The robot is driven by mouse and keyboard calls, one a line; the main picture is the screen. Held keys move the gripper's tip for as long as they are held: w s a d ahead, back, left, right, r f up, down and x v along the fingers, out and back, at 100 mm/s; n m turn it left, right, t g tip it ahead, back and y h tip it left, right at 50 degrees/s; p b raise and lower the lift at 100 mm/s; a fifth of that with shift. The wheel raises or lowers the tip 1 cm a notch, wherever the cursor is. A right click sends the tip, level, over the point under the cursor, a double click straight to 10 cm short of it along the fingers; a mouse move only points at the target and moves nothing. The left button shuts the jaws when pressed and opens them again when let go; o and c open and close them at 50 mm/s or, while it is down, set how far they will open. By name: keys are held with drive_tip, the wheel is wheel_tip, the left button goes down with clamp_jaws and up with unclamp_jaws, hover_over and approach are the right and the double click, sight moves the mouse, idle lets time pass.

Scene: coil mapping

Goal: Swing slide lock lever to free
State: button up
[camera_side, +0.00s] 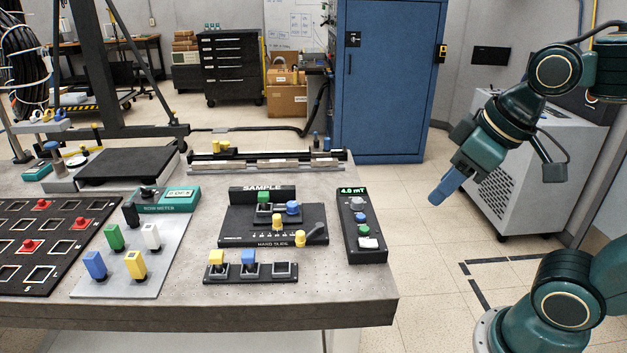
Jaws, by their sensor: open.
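The black hand-slide unit (235,232) sits on the bench under a block marked SAMPLE. A short black lever with a yellow end (314,233) is at its front right corner; it looks like the slide lock lever, and I cannot read its lock or free marks. A yellow knob (277,222) stands on the unit's scale, with a green knob (264,200) and a blue knob (292,208) behind it. My gripper (437,195) has blue fingers, is open and empty, and hangs in the air right of the bench, well apart from the lever.
A holder with yellow and blue plugs (252,268) lies in front. A grey plate with colored blocks (128,270) is left. A long rail (265,163) runs behind.

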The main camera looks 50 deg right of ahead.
drive_tip(key=w+r+n+g, duration=0.1)
drive_tip(key=w+n, duration=0.3)
drive_tip(key=w, duration=0.4)
drive_tip(key=n+g, duration=0.4)
drive_tip(key=n, duration=0.7)
hover_over(300, 232)
wheel_tip(300, 232, down, 14)
drive_tip(key=shift+f, duration=6.85)
clamp_jaws()
